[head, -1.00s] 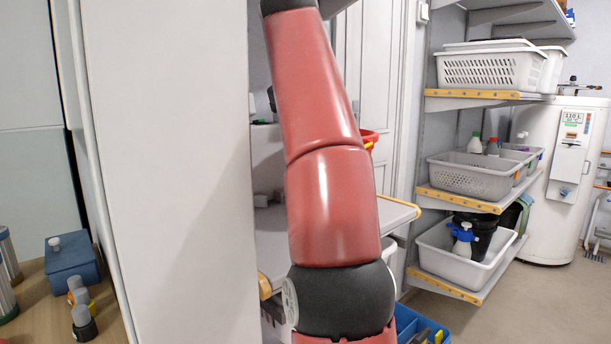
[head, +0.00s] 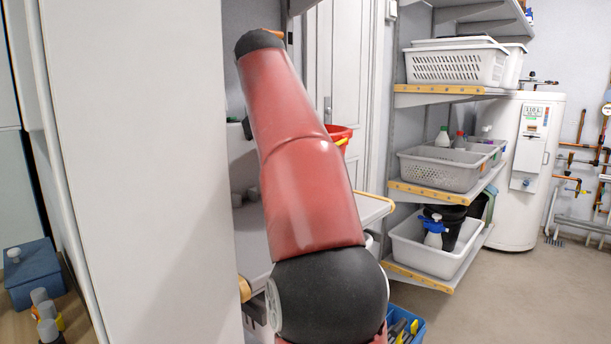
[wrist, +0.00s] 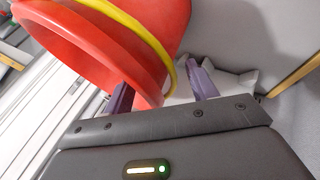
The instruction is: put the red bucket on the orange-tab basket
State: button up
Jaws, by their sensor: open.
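The red bucket (head: 341,131) shows partly behind my arm in the head view, above a pale worktop. In the wrist view the red bucket (wrist: 105,45), with a yellow band, fills the upper left, tilted in the picture. My gripper (wrist: 160,78) is open with purple fingers. One finger overlaps the bucket's rim and the other is to the right of the bucket, so part of its wall appears between them; contact is unclear. My gripper is hidden in the head view. Grey baskets (head: 440,172) stand on the middle shelf; I cannot clearly make out an orange tab.
White baskets (head: 455,66) are on the shelf above. A white basket (head: 425,253) with a black bucket and a spray bottle is below. A white panel (head: 135,170) stands close on the left. A blue crate (head: 405,322) is low beside my arm. Floor at right is clear.

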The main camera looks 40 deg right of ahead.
grip_shut()
dwell(0.4)
jog(key=shift+a+r, duration=0.1)
jog(key=shift+r, duration=0.65)
dwell(0.4)
jog(key=shift+s, duration=0.15)
